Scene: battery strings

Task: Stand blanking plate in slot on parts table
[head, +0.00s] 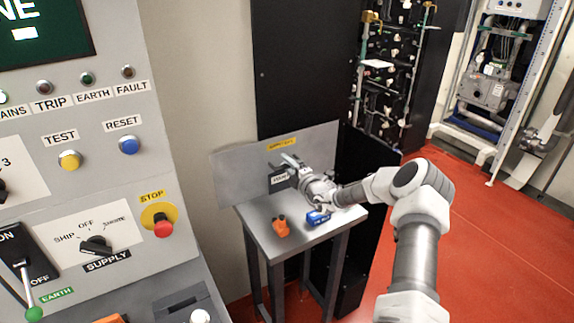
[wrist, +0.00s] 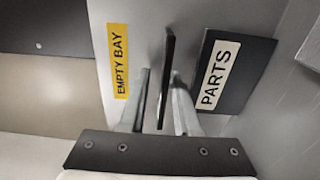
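The blanking plate, a wide grey sheet (head: 236,170) with a yellow "EMPTY BAY" label, is upright along the back of the parts table (head: 265,230). It also fills much of the wrist view (wrist: 125,25). My gripper (head: 290,160) is at the plate's front face. In the wrist view, my gripper (wrist: 161,85) has its fingers apart, with a thin dark bar (wrist: 166,60), apparently a handle, between them. A gap shows on the bar's left. The slot and the plate's lower edge are hidden, so I cannot tell whether it is seated.
A dark "PARTS" sign (wrist: 232,65) is close to the right finger. An orange object (head: 281,226) and a blue box (head: 317,217) lie on the tabletop. A control panel (head: 110,210) stands at left, and dark racks are behind. Red floor (head: 480,250) is open at right.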

